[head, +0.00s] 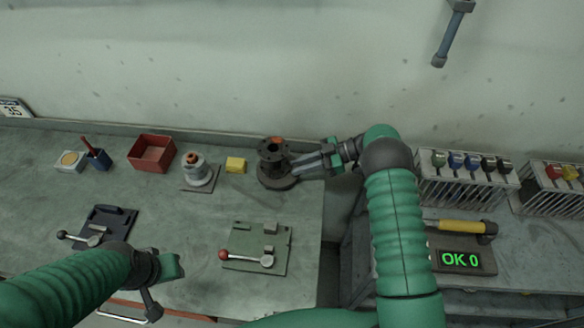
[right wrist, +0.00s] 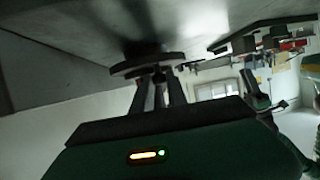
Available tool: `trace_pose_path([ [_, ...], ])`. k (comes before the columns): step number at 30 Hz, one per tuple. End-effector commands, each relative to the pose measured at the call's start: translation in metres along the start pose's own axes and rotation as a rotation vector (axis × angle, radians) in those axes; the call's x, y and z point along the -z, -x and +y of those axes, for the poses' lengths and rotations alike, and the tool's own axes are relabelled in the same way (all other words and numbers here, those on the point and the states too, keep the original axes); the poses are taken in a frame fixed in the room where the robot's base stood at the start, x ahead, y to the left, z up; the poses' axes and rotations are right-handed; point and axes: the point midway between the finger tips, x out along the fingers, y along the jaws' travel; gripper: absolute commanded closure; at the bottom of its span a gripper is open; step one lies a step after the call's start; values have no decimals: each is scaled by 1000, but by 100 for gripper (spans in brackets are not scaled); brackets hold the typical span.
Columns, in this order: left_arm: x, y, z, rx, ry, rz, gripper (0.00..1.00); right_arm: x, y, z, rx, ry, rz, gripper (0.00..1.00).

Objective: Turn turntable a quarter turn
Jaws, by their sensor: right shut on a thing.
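The dark round turntable (head: 264,181) sits near the back right edge of the left bench. A dark flanged valve body (head: 272,158) stands upright on it, with an orange patch at its top. My right gripper (head: 300,165) reaches in from the right, low beside the valve body, and is shut at the turntable. In the right wrist view the fingers (right wrist: 158,84) meet the rim of a dark disc (right wrist: 150,64); the exact contact is dim. My left gripper (head: 168,268) hangs over the front of the bench, away from the turntable; its jaw gap is unclear.
A yellow block (head: 235,164), a grey stacked part (head: 197,172) and a red bin (head: 152,153) stand left of the turntable. A green fixture plate (head: 270,240) with a red-knobbed lever lies in front. A wire rack (head: 465,190) stands on the right bench.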

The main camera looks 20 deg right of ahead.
Motion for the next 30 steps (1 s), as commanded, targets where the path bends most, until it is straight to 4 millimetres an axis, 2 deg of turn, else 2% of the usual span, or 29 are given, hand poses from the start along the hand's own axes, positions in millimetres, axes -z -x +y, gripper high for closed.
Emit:
trace_pose_path([
  [6,0,-2,0,0,0,0,64,0,7,2,3,8,3,100],
  [18,0,-2,0,0,0,0,64,0,8,2,5,8,3,100],
  [19,0,-2,0,0,0,0,64,0,8,2,5,8,4,78],
  [23,0,-2,0,0,0,0,64,-1,7,1,6,6,3,61],
  [30,0,-2,0,0,0,0,64,-2,6,1,8,5,2,60],
])
